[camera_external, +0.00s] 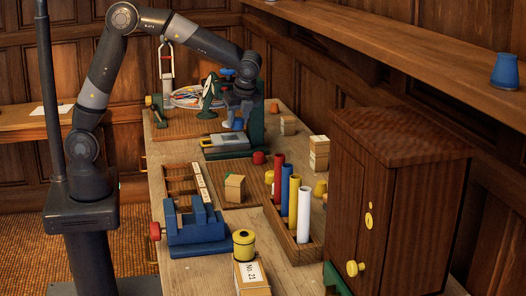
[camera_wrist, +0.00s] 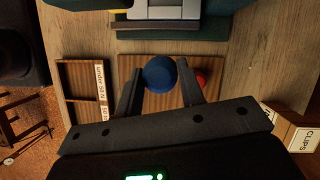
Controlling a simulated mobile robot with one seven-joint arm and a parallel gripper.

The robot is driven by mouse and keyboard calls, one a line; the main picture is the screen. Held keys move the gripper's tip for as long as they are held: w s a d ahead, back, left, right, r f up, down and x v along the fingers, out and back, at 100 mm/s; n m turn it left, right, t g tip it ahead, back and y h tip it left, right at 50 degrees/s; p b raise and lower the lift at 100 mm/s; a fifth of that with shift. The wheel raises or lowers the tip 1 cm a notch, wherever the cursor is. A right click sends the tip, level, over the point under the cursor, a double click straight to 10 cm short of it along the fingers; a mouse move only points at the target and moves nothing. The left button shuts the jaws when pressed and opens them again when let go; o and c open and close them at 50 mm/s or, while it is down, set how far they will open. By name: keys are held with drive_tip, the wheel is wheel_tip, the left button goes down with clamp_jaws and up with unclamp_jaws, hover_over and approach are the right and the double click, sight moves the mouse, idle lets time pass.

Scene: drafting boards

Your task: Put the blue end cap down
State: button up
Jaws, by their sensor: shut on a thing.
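The blue end cap (camera_external: 237,124) is held in my gripper (camera_external: 239,112), above the bench and close over the grey and yellow device (camera_external: 226,142) in the external view. In the wrist view the blue end cap (camera_wrist: 159,74) shows as a round dark blue shape between the two dark fingers of my gripper (camera_wrist: 160,82). A brown wooden board (camera_wrist: 205,107) lies below it. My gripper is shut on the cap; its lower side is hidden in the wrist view.
A red cap (camera_external: 259,157) lies near the device. A box (camera_external: 235,188), a blue vise (camera_external: 196,226) and a rack of coloured tubes (camera_external: 300,248) stand nearer the front. A tall cabinet (camera_external: 395,200) stands at right. Another blue cup-shaped piece (camera_external: 505,71) sits on the shelf.

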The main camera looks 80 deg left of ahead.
drive_tip(key=s+a+f+n+g+h, duration=0.2)
drive_tip(key=s+n, duration=0.7)
drive_tip(key=s, duration=1.5)
hover_over(168, 154)
drive_tip(key=w+d, duration=0.1)
drive_tip(key=shift+g, duration=0.4)
wheel_tip(168, 154, down, 6)
drive_tip(key=shift+f, duration=2)
drive_tip(key=o, duration=0.5)
drive_tip(key=shift+f, duration=0.15)
drive_tip(key=o, duration=0.5)
